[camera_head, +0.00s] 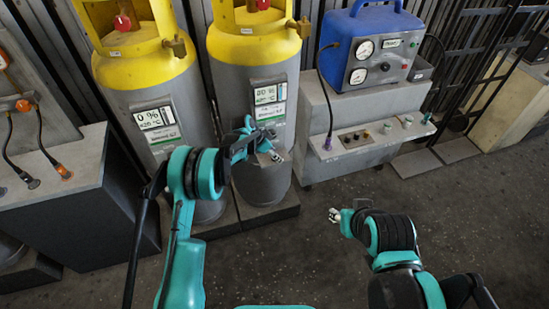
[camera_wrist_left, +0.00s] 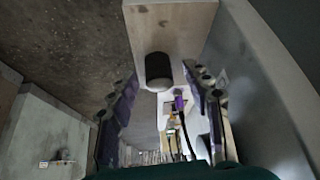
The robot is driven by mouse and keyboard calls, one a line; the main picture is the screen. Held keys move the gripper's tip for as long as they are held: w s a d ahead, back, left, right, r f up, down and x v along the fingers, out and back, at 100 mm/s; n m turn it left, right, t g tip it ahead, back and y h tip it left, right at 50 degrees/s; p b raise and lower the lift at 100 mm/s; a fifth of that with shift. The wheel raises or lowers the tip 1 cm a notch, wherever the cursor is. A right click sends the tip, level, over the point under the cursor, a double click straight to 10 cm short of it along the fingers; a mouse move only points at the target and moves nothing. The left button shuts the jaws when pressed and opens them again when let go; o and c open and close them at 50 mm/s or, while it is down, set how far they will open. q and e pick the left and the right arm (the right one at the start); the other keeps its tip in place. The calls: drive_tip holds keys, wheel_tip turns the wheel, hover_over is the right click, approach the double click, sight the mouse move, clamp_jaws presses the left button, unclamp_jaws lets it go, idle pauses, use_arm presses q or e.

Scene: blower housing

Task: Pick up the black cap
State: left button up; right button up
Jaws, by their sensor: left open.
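A dark, rounded, cylinder-like piece (camera_wrist_left: 158,70), which looks like the black cap, shows in the left wrist view against a pale grey-beige face. It appears between the fingertips of my left gripper (camera_wrist_left: 160,80), with no visible contact. I cannot pick it out for certain in the head view. There my left gripper (camera_head: 262,146) is open and empty in front of the right-hand gas cylinder. My right gripper (camera_head: 335,215) is low over the floor, right of the cylinders; its jaws are too small to judge.
Two yellow-topped gas cylinders (camera_head: 145,85) (camera_head: 232,80) stand at the back left. A grey console (camera_head: 340,105) with knobs carries a blue gauge unit (camera_head: 365,50) and a hanging black cable. A grey cabinet (camera_head: 60,200) stands at far left. The floor (camera_head: 300,265) in front is clear.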

use_arm(q)
drive_tip(key=c, duration=1)
drive_tip(key=shift+r, duration=0.1)
drive_tip(key=shift+c, duration=0.2)
